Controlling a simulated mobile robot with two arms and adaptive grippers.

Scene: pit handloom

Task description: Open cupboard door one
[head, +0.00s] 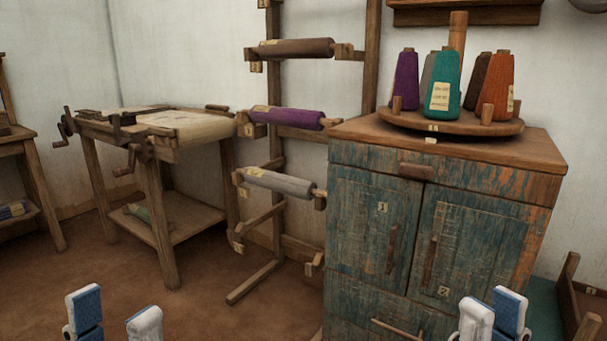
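The worn blue-green wooden cupboard (342,295) stands right of centre. Its left door, cupboard door one (365,215), carries a label "1" and a vertical wooden handle (392,248) near its right edge. It looks shut. Door two (480,245), labelled "2", is beside it and also looks shut. My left gripper (115,316) is at the bottom left, its fingers apart with floor between them, away from the cupboard. My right gripper (493,316) is at the bottom right, in front of the cupboard's lower part. Its fingers appear close together or overlapping; neither gripper visibly holds anything.
A round wooden stand with yarn cones (443,80) sits on the cupboard top. A drawer with a handle (417,171) is above the doors, another below. A roller rack (277,215) stands close left. A wooden frame (590,325) is at right. Floor (215,310) is clear front left.

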